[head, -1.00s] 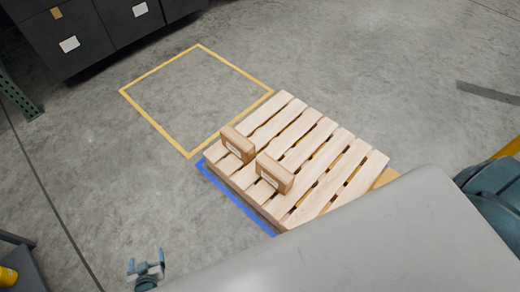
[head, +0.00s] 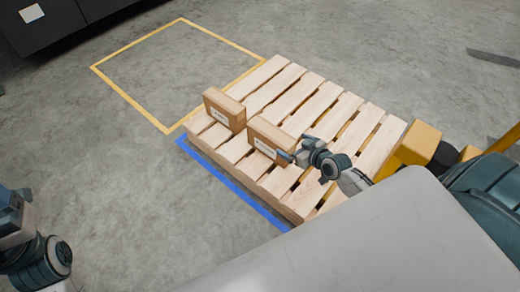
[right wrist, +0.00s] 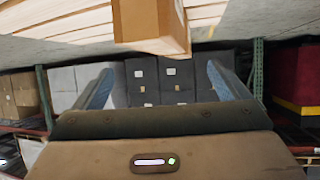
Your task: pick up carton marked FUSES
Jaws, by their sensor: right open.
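Two brown cartons with white labels stand on a wooden pallet (head: 345,120): a left carton (head: 224,108) and a right carton (head: 268,138). The label print is too small to read, so I cannot tell which is marked FUSES. My right gripper (head: 287,156) is at the right carton's right end; contact is unclear. In the right wrist view the open, empty right gripper (right wrist: 159,70) has its fingers apart, with a carton (right wrist: 150,22) at the top of the picture, beyond the fingertips. Part of my left arm shows at the left edge; its jaw state is unclear.
A yellow taped square (head: 128,99) on the floor is empty. Blue tape (head: 235,185) runs along the pallet's near left edge. A dark cabinet (head: 50,30) stands at the upper left. A yellow object (head: 418,143) is beside the pallet's right corner.

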